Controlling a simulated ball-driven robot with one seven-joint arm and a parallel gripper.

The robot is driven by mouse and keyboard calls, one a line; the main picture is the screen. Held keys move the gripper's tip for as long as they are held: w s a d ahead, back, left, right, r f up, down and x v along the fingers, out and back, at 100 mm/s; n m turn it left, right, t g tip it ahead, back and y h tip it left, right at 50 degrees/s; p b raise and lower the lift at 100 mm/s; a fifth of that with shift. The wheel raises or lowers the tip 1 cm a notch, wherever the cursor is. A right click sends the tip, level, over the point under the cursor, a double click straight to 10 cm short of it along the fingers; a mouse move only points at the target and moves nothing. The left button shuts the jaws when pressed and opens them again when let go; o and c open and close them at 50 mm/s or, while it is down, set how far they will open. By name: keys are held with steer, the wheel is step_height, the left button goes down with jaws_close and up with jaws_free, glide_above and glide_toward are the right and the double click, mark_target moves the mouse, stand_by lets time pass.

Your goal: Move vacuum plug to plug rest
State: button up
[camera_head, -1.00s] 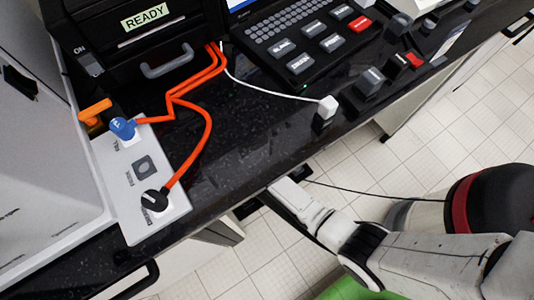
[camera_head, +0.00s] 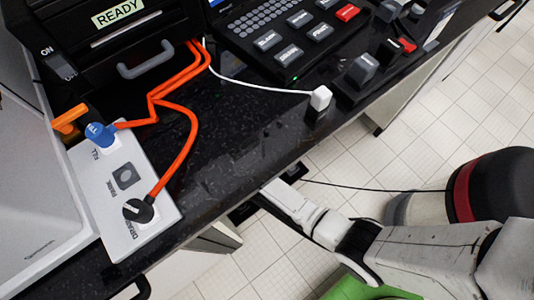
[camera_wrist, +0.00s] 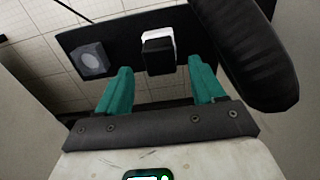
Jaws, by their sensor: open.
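My gripper's two teal fingers (camera_wrist: 160,92) are open with nothing between them in the wrist view. Beyond them, a black plug (camera_wrist: 158,58) sits in a white socket (camera_wrist: 160,38) on a dark panel, roughly in line with the gap. A grey square piece with a round face (camera_wrist: 91,60) is on the same panel to the left; I cannot tell whether it is the plug rest. In the head view, a thin black cable (camera_head: 380,189) runs from the counter's front edge to a black, red and white canister (camera_head: 487,188). The fingertips cannot be made out there.
A dark counter (camera_head: 225,160) carries a panel with blue and black hose plugs (camera_head: 139,209), orange hoses (camera_head: 190,135), a control box (camera_head: 290,40) and a white plug (camera_head: 320,97). A large black rounded object (camera_wrist: 262,55) is close on the right in the wrist view. Tiled floor lies below.

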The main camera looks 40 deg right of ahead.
step_height(320, 180, down, 5)
steer(key=b, duration=0.3)
steer(key=shift+f, duration=0.1)
stand_by(1.2)
jaws_close()
steer(key=shift+r+p, duration=3.05)
steer(key=shift+r+p, duration=1.55)
steer(key=shift+p, duration=0.05)
